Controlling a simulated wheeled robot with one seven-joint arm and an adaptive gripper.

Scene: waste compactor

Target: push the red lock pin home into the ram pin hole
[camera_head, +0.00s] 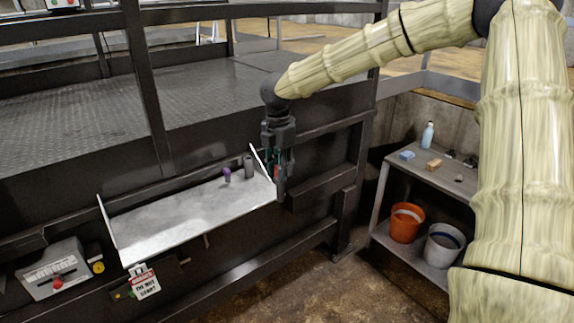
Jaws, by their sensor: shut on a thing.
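My gripper (279,188) points down at the right end of a white metal shelf, in front of the dark machine frame. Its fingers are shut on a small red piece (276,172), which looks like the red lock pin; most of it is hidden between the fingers. I cannot tell its tilt or whether its tip touches anything. The ram pin hole cannot be made out in this view; the gripper may cover it.
The white shelf (185,222) holds a purple-topped item (227,174) and a dark cylinder (248,167), close left of my gripper. A grey control box (52,270) and a danger tag (144,283) are lower left. A side bench (450,180) with buckets stands right.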

